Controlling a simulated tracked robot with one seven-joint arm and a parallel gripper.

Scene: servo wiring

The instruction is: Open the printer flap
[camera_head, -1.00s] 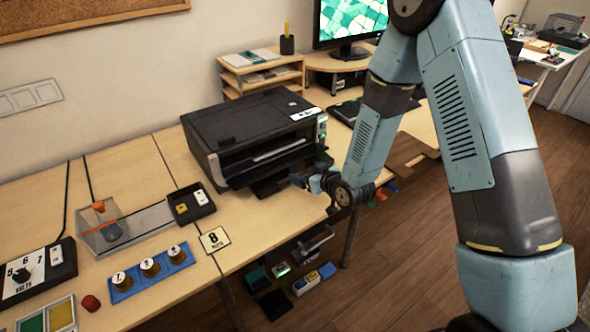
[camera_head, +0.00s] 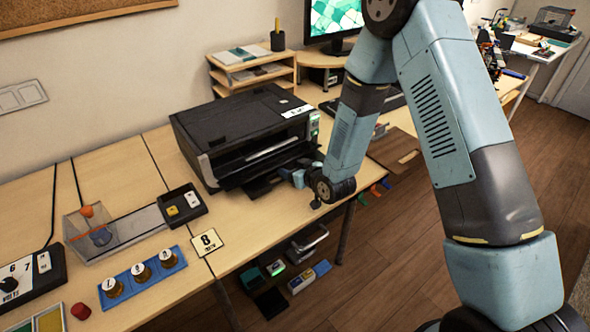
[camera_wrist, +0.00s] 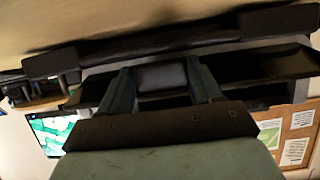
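The dark printer (camera_head: 235,120) stands on the wooden desk. A dark, flat tray-like part (camera_head: 262,187) juts from its lower front; I cannot tell whether this is the flap. My gripper (camera_head: 286,174) is low at the printer's front, beside this part, its tips partly hidden. In the wrist view, the two fingers of my gripper (camera_wrist: 160,72) stand apart at the printer's dark front. A grey panel (camera_wrist: 161,78) shows between them; I see no clear grip on it. Wide dark panels (camera_wrist: 262,62) of the printer stretch behind the fingers.
A black tray (camera_head: 184,206), a number card (camera_head: 206,242) and a blue holder with knobs (camera_head: 143,273) lie on the desk left of the printer. A wooden shelf (camera_head: 250,72) and monitor (camera_head: 333,22) stand behind. Several items lie below the desk edge.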

